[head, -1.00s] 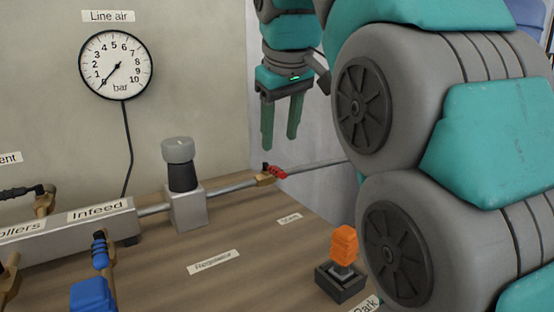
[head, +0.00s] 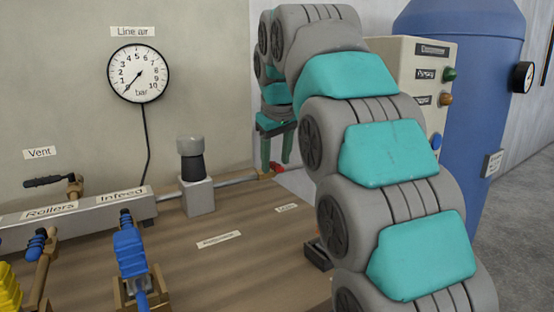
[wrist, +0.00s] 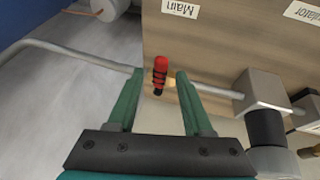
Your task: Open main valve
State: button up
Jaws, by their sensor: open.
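The main valve is a small brass valve with a red lever handle (head: 276,167) on the air pipe, right of the regulator. In the wrist view the red handle (wrist: 160,75) shows between the tips of my two green fingers, near the "Main" label (wrist: 180,8). My gripper (head: 277,162) is open and points down at the valve. The handle appears nearer the left finger in the head view, but I cannot tell whether either finger touches it. My arm and fingers hide part of the valve in the head view.
The regulator (head: 198,195) with its grey knob stands left of the valve. The line air gauge (head: 138,73) needle points near 0. Blue-handled valves (head: 130,250) and the vent valve (head: 75,184) are at the left. A blue tank (head: 470,90) and compressor panel (head: 415,75) stand at the right.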

grip_shut()
dwell(1.3)
